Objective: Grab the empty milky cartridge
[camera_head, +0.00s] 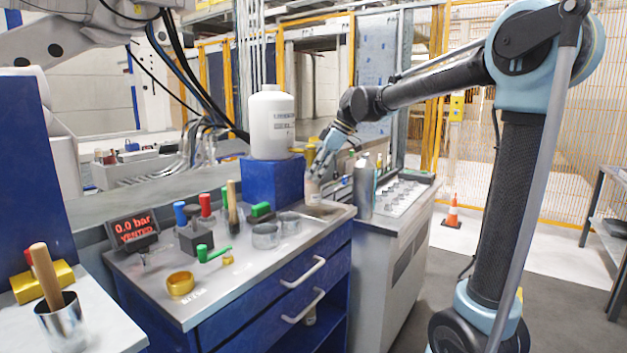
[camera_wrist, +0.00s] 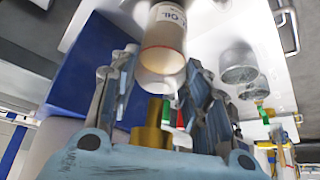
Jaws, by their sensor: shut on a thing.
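A milky, beige cartridge (camera_wrist: 163,42) with a printed label and a reddish ring near its end sits between the fingers of my gripper (camera_wrist: 158,88) in the wrist view. The lettering reads partly as "OIL". In the head view my gripper (camera_head: 321,172) points down at the back right of the blue bench, shut on the cartridge (camera_head: 312,192). The fingers hide part of it there. I cannot tell whether its bottom touches the bench top. Whether it is empty does not show.
A large white bottle (camera_head: 271,122) stands on a blue block (camera_head: 272,182) left of my gripper. Metal rings (camera_head: 266,237), a brass cup (camera_head: 180,284) and colored-handled tools are on the bench top (camera_head: 232,290). A grey canister (camera_head: 364,188) stands close on the right.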

